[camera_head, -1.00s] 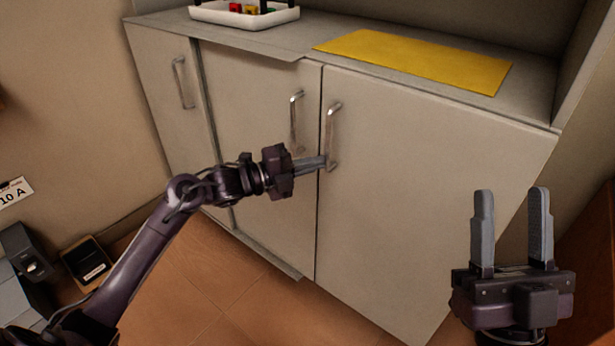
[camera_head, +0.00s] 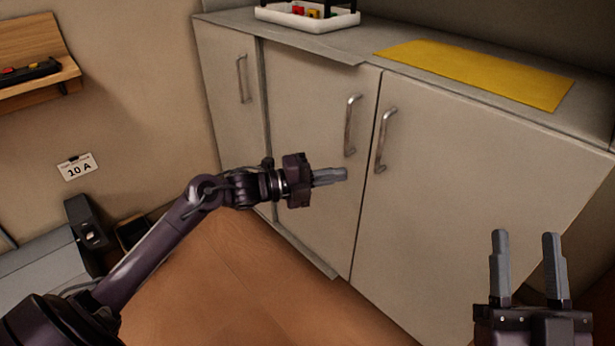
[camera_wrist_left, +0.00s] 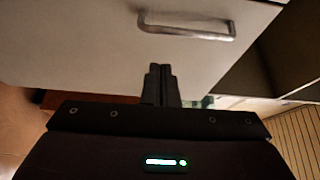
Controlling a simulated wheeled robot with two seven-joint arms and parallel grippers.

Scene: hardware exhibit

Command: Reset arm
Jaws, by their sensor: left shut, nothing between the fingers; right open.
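My left gripper (camera_head: 330,177) is shut and empty in front of the cabinet, its arm stretched in from the left. In the head view its tips appear just below the middle door's handle (camera_head: 351,125) and left of the right door's handle (camera_head: 385,140). In the left wrist view the shut fingers (camera_wrist_left: 160,84) point at a pale door, with a metal handle (camera_wrist_left: 187,28) beyond the tips and apart from them. My right gripper (camera_head: 526,268) is open and empty at the lower right, fingers pointing up in the picture.
The grey cabinet (camera_head: 450,190) has its doors closed in the head view. On its top lie a yellow mat (camera_head: 480,72) and a white tray (camera_head: 300,20) with small coloured items. Brown floor (camera_head: 240,290) is open below.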

